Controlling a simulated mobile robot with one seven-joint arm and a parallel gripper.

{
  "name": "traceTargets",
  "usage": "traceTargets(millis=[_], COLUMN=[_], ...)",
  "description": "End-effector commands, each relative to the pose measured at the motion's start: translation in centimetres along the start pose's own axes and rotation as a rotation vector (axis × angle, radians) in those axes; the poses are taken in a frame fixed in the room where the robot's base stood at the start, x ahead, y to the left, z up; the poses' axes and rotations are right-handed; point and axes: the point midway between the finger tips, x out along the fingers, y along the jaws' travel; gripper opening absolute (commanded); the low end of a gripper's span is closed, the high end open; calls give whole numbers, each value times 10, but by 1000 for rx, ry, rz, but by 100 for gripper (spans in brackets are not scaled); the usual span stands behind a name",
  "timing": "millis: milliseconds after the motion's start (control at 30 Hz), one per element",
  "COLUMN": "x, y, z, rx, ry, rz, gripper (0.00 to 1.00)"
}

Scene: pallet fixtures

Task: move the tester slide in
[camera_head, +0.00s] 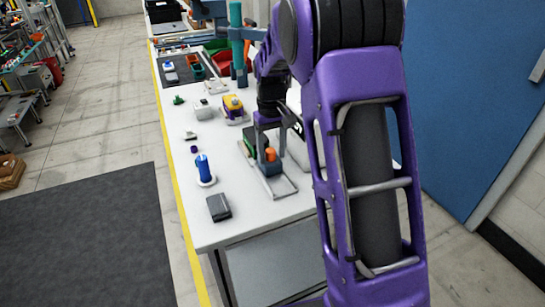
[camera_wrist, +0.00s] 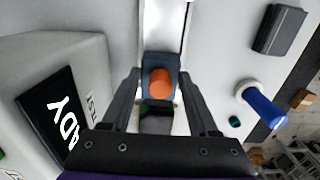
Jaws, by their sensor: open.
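The tester slide is a blue-grey block (camera_head: 268,167) with an orange knob (camera_head: 270,154), on a pale rail (camera_head: 282,188) on the white bench. In the wrist view the block (camera_wrist: 148,62) and orange knob (camera_wrist: 160,84) lie between my two dark fingers. My gripper (camera_head: 269,146) is open and points down over the slide, with a finger on either side; contact cannot be told. A dark piece with a green edge (camera_wrist: 157,120) sits behind the knob, partly hidden by my gripper. The tester housing (camera_wrist: 75,55), with a dark screen reading partly "ADY", stands at left in the wrist view.
A blue bottle-like item (camera_head: 203,168) on a white base and a dark grey box (camera_head: 218,207) stand near the bench's front. My arm hides the bench's right side.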

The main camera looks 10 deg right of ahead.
Motion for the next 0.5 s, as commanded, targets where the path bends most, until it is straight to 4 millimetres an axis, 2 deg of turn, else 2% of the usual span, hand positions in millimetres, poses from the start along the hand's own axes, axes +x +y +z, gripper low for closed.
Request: traceTargets(millis=[100, 500], x=[-15, -48], y=[0, 0], z=[0, -2], rx=[1, 0], ry=[4, 11], rz=[0, 0], gripper=[60, 60])
